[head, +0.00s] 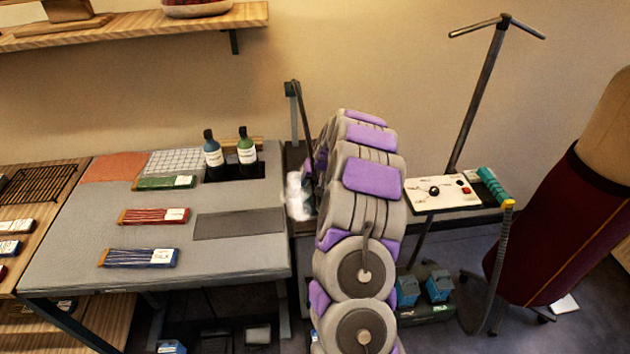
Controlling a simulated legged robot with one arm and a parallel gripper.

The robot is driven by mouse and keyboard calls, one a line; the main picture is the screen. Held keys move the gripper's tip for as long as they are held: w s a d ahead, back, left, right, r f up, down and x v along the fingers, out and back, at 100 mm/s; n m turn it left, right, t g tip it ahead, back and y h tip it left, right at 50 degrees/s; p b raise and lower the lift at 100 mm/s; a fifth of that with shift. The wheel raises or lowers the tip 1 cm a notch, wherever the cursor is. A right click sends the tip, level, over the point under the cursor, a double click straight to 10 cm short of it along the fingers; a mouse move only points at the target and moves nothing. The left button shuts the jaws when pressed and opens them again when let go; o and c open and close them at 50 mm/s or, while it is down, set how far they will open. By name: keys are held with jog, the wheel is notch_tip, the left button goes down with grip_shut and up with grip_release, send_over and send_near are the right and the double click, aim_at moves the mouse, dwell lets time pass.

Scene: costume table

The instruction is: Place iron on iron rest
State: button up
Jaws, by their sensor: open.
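My arm fills the middle of the head view, and its end reaches down behind its own links. Only a small purple and dark part of my gripper (310,178) shows at the arm's left edge, beside a white, blurry patch (297,197). I cannot make out the fingertips or anything between them. No iron can be clearly picked out; it may be hidden behind my arm. A flat dark grey rectangle (240,223) lies empty on the right part of the grey table (100,225). I cannot tell whether it is the iron rest.
Two dark bottles (247,152) stand at the table's back. Green, red (153,216) and blue labelled bundles lie left of the rectangle. On the right are a white control panel (440,193), a teal handle with hose (490,185), a pole stand (480,95) and a maroon dress form (570,225).

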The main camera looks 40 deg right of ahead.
jog(key=d+p+v, duration=0.1)
jog(key=p+v, duration=0.1)
jog(key=v, duration=1)
jog(key=s+a+r+n+g+y, duration=0.1)
jog(key=s+a+r+n, duration=0.2)
jog(key=a, duration=0.7)
jog(key=s+a+r+g, duration=0.1)
jog(key=s+a+r, duration=0.3)
jog(key=a, duration=0.5)
jog(key=s+a+r+n+g+y, duration=0.1)
jog(key=s+a+r+n, duration=0.3)
jog(key=a, duration=0.6)
jog(key=s+a+g, duration=0.2)
jog(key=s+a, duration=0.2)
jog(key=s, duration=0.9)
jog(key=s+a+g+h, duration=0.1)
jog(key=s+a, duration=0.3)
jog(key=s, duration=0.9)
jog(key=shift+s+f+g, duration=0.3)
jog(key=shift+f+g, duration=0.1)
jog(key=shift+f, duration=0.05)
